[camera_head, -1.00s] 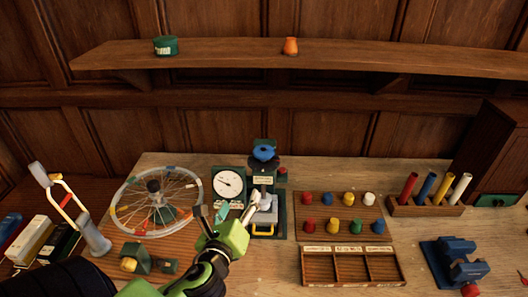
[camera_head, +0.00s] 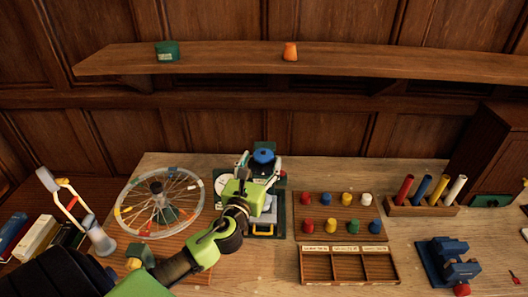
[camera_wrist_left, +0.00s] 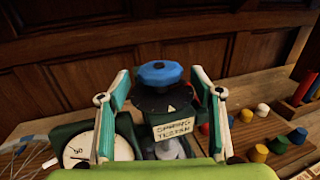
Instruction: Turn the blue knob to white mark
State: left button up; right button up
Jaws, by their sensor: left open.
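The blue knob (camera_head: 263,156) sits on top of the dark green spring tester (camera_head: 282,212). In the left wrist view the knob (camera_wrist_left: 160,73) is a faceted disc above a black plate. A small pale mark (camera_wrist_left: 171,109) shows on that plate, above the label reading roughly "SPRING TESTER" (camera_wrist_left: 173,128). My left gripper (camera_head: 261,161) is open in front of the tester, its teal and white fingers apart on either side of the knob. In the left wrist view the fingers of the gripper (camera_wrist_left: 159,76) seem not to touch the knob. My right gripper is out of view.
A spoked wheel (camera_head: 125,212) stands left of the tester. A round dial gauge (camera_wrist_left: 75,151) is close by the left finger. A board of coloured pegs (camera_head: 337,216) and a divided wooden tray (camera_head: 302,266) are to the right. A shelf (camera_head: 220,56) runs above.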

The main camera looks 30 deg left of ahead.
aim_at(264, 156)
pick_arm(q)
jog(key=shift+x, duration=1.6)
jog(key=c, duration=1.1)
jog(key=shift+c, duration=0.2)
jog(key=shift+n+y, duration=0.3)
jog(key=shift+y, duration=0.1)
